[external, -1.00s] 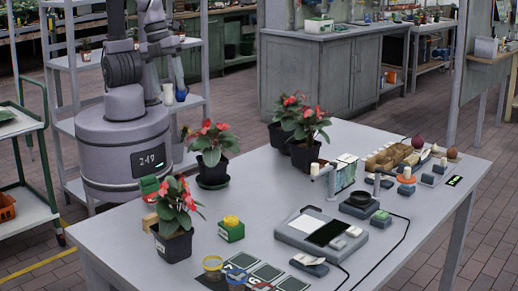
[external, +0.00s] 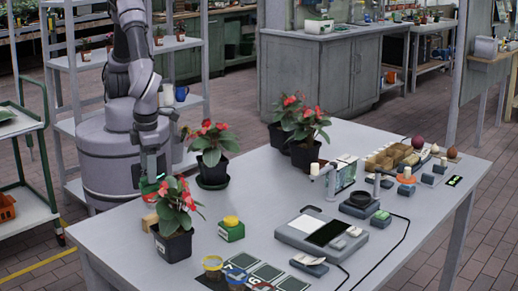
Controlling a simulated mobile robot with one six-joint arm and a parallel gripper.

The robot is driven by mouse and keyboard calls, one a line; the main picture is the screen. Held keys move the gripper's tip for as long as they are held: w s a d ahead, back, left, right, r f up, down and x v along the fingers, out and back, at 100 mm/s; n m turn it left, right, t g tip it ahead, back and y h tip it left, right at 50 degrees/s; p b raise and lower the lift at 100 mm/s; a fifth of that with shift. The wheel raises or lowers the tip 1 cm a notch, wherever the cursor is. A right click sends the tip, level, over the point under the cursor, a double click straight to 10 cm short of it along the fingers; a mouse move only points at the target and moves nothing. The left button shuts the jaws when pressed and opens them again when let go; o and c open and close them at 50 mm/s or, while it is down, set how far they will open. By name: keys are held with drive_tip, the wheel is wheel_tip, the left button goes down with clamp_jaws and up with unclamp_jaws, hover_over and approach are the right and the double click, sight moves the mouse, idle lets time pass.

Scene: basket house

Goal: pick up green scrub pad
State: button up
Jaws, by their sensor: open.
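I cannot pick out the green scrub pad for certain in the external view. A small green and red item (external: 149,187) lies at the table's left edge, partly hidden by the flowers in front, and I cannot tell whether it is the pad. My gripper (external: 152,172) is open, pointing down close to that item at the table's far left edge. Its fingers are small and dark, and I cannot tell whether they touch anything.
A red-flowered potted plant (external: 174,243) stands in front of my gripper, another (external: 212,160) to its right. A green block with a yellow top (external: 231,230) and a grey scale-like device (external: 322,234) sit further right. The grey table (external: 275,190) has clear room in the middle.

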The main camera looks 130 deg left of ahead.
drive_tip(key=f+b, duration=0.1)
drive_tip(key=f, duration=0.1)
drive_tip(key=f+b, duration=0.1)
drive_tip(key=f, duration=0.1)
drive_tip(key=shift+s+a+f, duration=0.1)
drive_tip(key=shift+s+f, duration=0.1)
drive_tip(key=shift+f, duration=0.05)
drive_tip(key=shift+r, duration=0.15)
drive_tip(key=shift+c, duration=0.4)
